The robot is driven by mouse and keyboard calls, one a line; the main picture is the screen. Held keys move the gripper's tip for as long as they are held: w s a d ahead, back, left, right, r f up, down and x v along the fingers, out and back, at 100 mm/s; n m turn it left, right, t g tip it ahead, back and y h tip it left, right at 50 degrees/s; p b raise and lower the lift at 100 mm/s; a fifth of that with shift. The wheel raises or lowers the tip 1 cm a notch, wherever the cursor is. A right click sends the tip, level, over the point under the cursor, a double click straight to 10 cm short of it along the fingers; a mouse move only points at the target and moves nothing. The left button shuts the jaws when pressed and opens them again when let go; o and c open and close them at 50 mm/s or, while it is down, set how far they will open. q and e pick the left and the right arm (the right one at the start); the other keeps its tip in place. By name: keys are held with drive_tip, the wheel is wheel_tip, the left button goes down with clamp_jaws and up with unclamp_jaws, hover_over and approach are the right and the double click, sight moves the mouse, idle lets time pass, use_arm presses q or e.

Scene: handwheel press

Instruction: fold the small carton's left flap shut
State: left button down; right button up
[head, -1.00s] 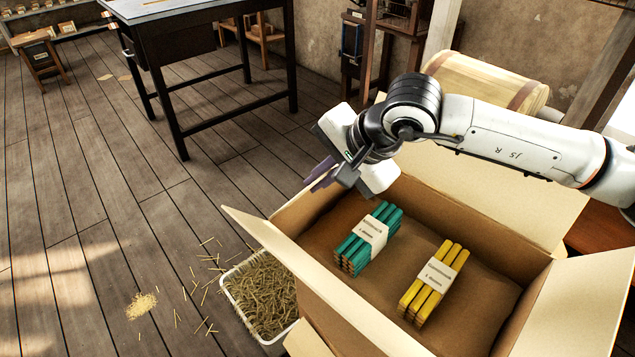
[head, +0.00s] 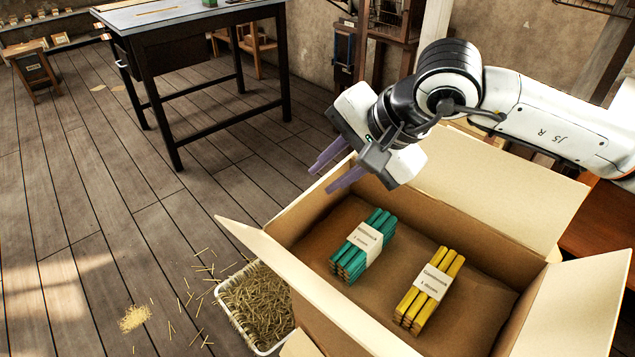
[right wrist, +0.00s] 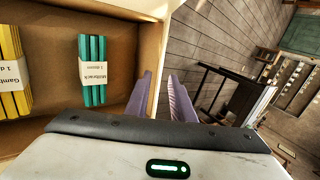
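The open cardboard carton (head: 300,212) stands at the lower right of the head view. A teal bundle (head: 363,245) and a yellow bundle (head: 430,287), both with paper bands, lie inside. My left gripper is not in view.
The back flap (head: 500,195) stands open behind the carton, and the right flap (head: 575,305) is open too. A white bin of straw (head: 258,305) stands on the floor close to the carton's left side. A dark table (head: 195,35) stands farther back.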

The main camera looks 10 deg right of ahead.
drive_tip(key=v, duration=0.2)
drive_tip(key=shift+s+d+r, duration=0.15)
drive_tip(key=shift+r, duration=0.2)
drive_tip(key=shift+s+d+r, duration=0.2)
drive_tip(key=shift+s+r, duration=0.05)
drive_tip(key=shift+r, duration=0.15)
drive_tip(key=shift+c, duration=0.2)
